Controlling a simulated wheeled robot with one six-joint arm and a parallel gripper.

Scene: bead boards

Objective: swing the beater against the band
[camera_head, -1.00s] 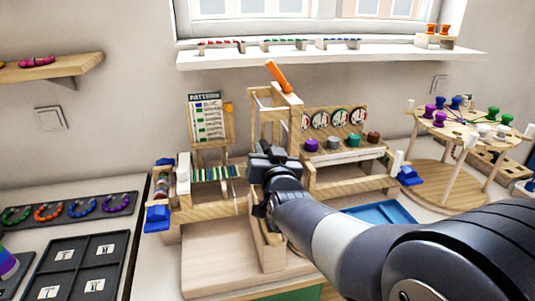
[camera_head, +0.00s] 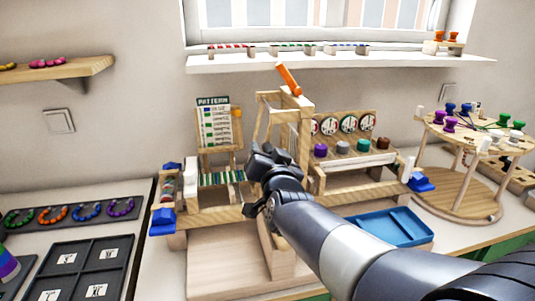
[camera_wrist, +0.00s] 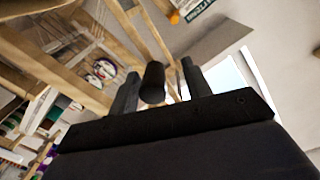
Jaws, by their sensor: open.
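The wooden loom (camera_head: 305,130) stands on the bench, with an orange lever (camera_head: 288,78) on its upright post. A slim wooden frame, seemingly the beater (camera_head: 261,118), stands left of the post, its lower part hidden behind my gripper. The band (camera_head: 222,178), green and white striped strands, lies left of my gripper. My gripper (camera_head: 262,160) is in front of the loom's middle. In the wrist view my gripper (camera_wrist: 160,78) is open, with a dark cylindrical knob (camera_wrist: 152,82) between its fingers. The fingers look apart from the knob; its attachment is unclear.
A pattern card (camera_head: 214,125) stands behind the loom. Several coloured knobs and dials are at its right. A blue tray (camera_head: 405,226) lies front right, a round peg stand (camera_head: 460,200) further right. Dark trays (camera_head: 80,268) are at left. A shelf (camera_head: 350,62) is above.

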